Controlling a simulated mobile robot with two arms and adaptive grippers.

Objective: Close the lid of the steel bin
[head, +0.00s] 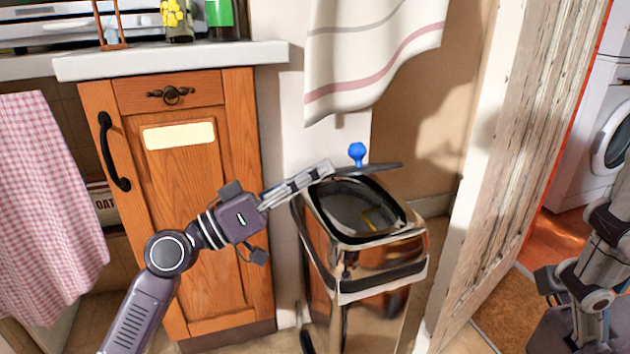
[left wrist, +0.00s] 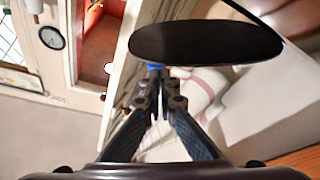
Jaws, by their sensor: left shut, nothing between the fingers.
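The steel bin (head: 385,285) stands on the floor between the wooden cabinet and the door, its mouth open and dark inside. Its dark lid (head: 380,168) is seen almost edge-on, raised at the back of the rim, with a round blue knob (head: 357,151) on it. My left gripper (head: 328,168) is shut and empty at the left end of the lid; whether it touches cannot be told. In the left wrist view the lid (left wrist: 205,43) is a dark oval above the fingertips (left wrist: 155,78), and a bit of blue shows just beyond them. Only my right arm shows, not its fingers.
A wooden cabinet (head: 215,270) with a pale countertop (head: 175,60) stands left of the bin. A striped cloth (head: 375,45) hangs above the lid. A weathered door (head: 525,150) stands close on the right, with a washing machine (head: 605,140) beyond.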

